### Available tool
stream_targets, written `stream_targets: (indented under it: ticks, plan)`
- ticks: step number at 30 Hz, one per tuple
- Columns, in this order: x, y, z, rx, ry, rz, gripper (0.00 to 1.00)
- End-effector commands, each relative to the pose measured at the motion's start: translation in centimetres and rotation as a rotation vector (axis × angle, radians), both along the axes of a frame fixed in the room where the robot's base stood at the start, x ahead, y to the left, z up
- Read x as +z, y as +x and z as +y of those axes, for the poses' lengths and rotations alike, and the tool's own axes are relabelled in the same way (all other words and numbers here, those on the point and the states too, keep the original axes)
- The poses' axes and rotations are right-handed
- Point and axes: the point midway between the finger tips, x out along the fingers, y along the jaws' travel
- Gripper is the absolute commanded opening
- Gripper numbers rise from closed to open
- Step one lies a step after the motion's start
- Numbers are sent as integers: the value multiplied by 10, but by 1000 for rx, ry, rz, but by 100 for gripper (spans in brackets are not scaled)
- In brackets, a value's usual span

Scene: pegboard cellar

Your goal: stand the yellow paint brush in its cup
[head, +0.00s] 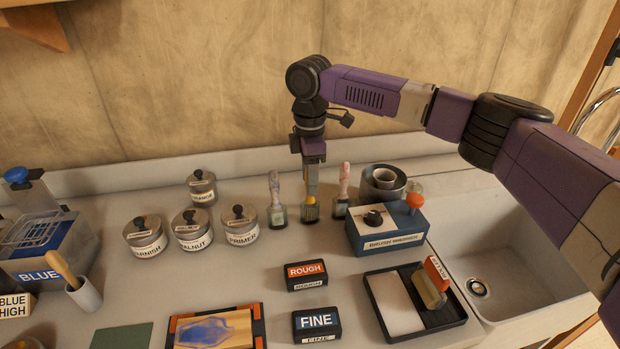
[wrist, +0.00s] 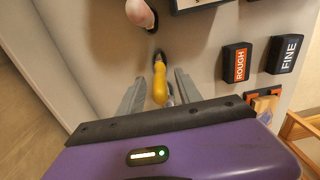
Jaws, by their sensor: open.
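The yellow paint brush (head: 311,201) stands upright at the back of the counter, its lower end in a small grey cup (head: 310,215). My gripper (head: 312,185) points down over it from above. In the wrist view the yellow handle (wrist: 159,82) lies between the two spread fingers of my gripper (wrist: 160,85), with the fingers apart on either side. The gripper is open. Whether a finger touches the handle cannot be told. The brush's bristles are hidden.
Pale-handled brushes in similar cups stand close on the left (head: 274,195) and right (head: 343,190). A blue box (head: 385,240), labelled jars (head: 240,226), and ROUGH (head: 306,271) and FINE (head: 317,321) blocks stand around. The sink (head: 520,265) is at right.

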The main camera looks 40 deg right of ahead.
Motion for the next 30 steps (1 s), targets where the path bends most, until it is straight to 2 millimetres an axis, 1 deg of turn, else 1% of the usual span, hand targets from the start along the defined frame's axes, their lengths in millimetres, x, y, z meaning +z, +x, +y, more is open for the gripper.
stream_targets:
  ticks: [5, 8, 15, 18, 22, 30]
  plan:
    - [6, 0, 0, 0, -1, -1, 41]
    - [18, 1, 0, 0, 0, -2, 41]
    - [57, 1, 0, 1, 0, -1, 41]
    - [69, 1, 0, 0, -1, -1, 41]
    - [77, 0, 0, 0, 0, -1, 41]
    - [78, 0, 0, 0, 0, 0, 41]
